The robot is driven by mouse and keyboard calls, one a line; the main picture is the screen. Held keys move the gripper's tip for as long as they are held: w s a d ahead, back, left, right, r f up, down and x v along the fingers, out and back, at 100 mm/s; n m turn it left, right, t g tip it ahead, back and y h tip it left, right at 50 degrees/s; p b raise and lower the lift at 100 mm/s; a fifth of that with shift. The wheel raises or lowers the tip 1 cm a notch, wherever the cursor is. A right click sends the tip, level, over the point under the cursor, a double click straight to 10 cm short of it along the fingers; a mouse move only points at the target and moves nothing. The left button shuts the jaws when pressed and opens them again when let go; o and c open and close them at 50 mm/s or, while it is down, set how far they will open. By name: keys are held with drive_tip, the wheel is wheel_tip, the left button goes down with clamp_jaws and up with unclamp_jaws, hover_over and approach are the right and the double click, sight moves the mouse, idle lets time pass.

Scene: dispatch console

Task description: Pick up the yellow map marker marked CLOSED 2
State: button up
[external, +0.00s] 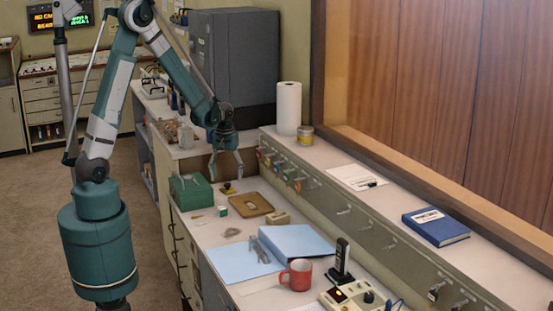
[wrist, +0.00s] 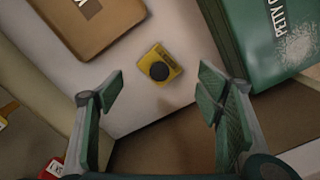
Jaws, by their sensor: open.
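A small yellow marker (wrist: 159,65) with a round black knob lies on the pale counter in the wrist view. It also shows in the external view (external: 228,189), just right of the green box. Its lettering cannot be read in either view. My gripper (wrist: 158,92) is open and empty. Its two fingers point toward the marker, which sits ahead of and between them, apart from both. In the external view my gripper (external: 226,170) hangs above the counter near the marker.
A green petty cash box (wrist: 275,40) stands close to the right finger side. A brown tray (wrist: 82,25) lies left of the marker; it also shows in the external view (external: 262,207). Tags hang on the ledge front. A red mug (external: 296,275) stands farther along.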

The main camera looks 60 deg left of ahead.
sight(227, 184)
drive_tip(key=shift+f+b, duration=0.7)
drive_tip(key=shift+f, duration=1.95)
drive_tip(key=shift+c, duration=0.4)
drive_tip(key=c, duration=0.8)
